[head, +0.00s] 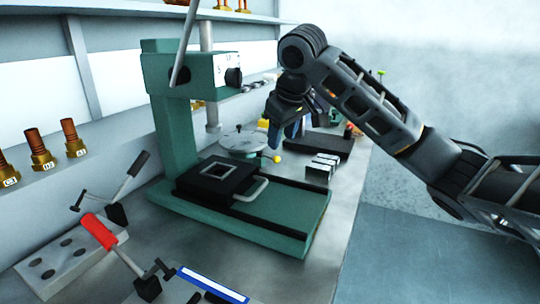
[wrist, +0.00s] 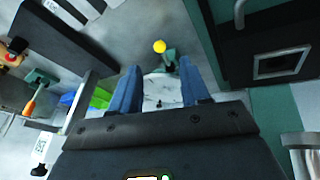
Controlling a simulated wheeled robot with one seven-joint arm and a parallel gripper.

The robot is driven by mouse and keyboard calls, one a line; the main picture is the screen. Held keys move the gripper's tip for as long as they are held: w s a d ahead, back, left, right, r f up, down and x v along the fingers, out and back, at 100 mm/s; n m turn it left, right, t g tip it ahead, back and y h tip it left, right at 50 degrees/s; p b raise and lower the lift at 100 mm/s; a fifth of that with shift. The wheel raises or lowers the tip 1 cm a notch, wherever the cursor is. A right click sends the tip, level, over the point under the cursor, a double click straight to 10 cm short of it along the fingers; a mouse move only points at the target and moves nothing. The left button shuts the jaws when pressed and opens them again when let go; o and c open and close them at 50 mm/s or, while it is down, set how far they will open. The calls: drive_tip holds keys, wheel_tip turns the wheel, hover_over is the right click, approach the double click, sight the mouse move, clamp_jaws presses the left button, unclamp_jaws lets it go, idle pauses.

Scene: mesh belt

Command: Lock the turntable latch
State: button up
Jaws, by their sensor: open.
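The turntable (head: 240,142) is a pale round disc on the bench, behind the green press. A small lever with a yellow ball knob (head: 277,159), apparently its latch, sticks out at its near right edge. My gripper (head: 285,131) hangs above and to the right of the disc, with blue fingers pointing down. In the wrist view, my gripper (wrist: 160,76) is open and empty. The pale turntable (wrist: 160,90) shows between the fingers, and the yellow knob (wrist: 159,46) lies beyond the fingertips, apart from them. The disc is partly hidden by the gripper body.
The green press (head: 168,110) with its black vise (head: 213,182) stands left and in front of the turntable. Small grey blocks (head: 320,168) and a dark tray (head: 325,144) lie to the right. Red-handled clamp (head: 98,231) and brass fittings are at left.

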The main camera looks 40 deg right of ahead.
sight(277, 157)
drive_tip(key=x, duration=0.7)
clamp_jaws()
idle(0.4)
